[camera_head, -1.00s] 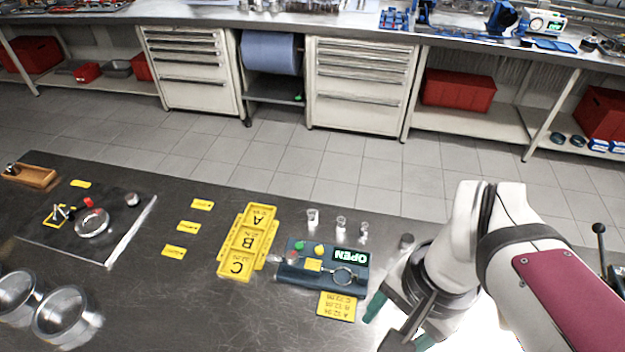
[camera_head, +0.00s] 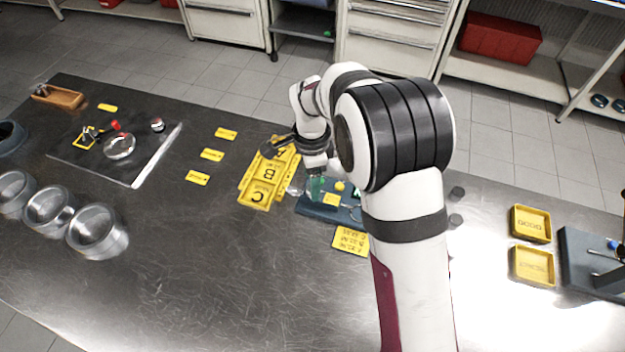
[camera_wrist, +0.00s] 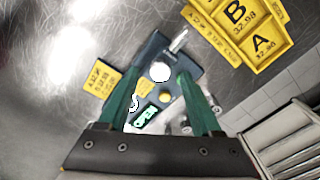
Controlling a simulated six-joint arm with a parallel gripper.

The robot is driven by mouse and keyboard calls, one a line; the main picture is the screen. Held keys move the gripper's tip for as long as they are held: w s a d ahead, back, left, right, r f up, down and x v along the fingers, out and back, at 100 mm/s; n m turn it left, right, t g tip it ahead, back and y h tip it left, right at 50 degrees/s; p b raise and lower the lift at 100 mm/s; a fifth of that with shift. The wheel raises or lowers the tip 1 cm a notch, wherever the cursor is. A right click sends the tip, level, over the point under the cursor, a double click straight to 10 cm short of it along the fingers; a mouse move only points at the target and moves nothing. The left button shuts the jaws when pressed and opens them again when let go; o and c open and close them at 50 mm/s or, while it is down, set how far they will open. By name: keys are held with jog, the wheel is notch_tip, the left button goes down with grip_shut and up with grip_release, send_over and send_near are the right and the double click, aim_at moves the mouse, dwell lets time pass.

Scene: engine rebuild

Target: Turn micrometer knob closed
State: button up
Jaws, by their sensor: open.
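The micrometer stand (camera_wrist: 152,48) is a dark blue block; its far part also shows in the head view (camera_head: 312,209). A silver knob (camera_wrist: 179,40) sticks out past one end of the stand, just beyond my fingertips in the wrist view. A lit display (camera_wrist: 145,117) on the stand reads OPEN. The micrometer's ring-shaped frame (camera_wrist: 133,104) is partly hidden by a finger. My gripper (camera_wrist: 160,77) is open, its two green fingers above the stand with nothing held. In the head view my gripper (camera_head: 316,187) hangs over the knob end.
A yellow lettered tray (camera_wrist: 240,25) lies close beyond the knob. A yellow label card (camera_head: 350,240) lies beside the stand. Metal rings (camera_head: 95,238) stand at the left. Yellow trays (camera_head: 532,222) and a dark fixture (camera_head: 590,262) are at the right. The front table middle is clear.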

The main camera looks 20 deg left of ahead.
jog(key=shift+f, duration=1.05)
grip_shut()
